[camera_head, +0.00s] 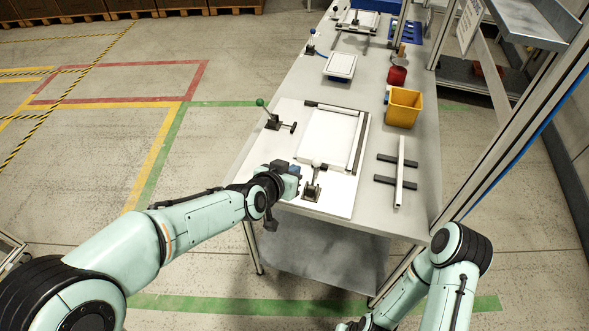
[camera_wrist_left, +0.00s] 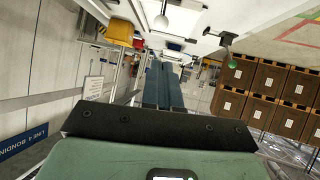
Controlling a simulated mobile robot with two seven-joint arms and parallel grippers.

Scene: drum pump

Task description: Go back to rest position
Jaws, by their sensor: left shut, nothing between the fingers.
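My left arm reaches in from the left of the head view. Its gripper (camera_head: 293,172) is at the near left edge of the workbench, beside a black toggle clamp (camera_head: 312,187) on the white fixture plate. I cannot tell whether it touches the plate. In the left wrist view the two blue-grey fingers (camera_wrist_left: 162,84) lie together, shut and empty. My right arm shows at the lower right of the head view, bent downward beside the bench. Its gripper is out of the picture.
The bench (camera_head: 425,160) holds a white panel (camera_head: 327,140) in a frame, a second clamp (camera_head: 272,121), a grey bar on black feet (camera_head: 399,172), a yellow bin (camera_head: 403,106) and a red container (camera_head: 397,76). An aluminium post (camera_head: 515,150) rises at the right.

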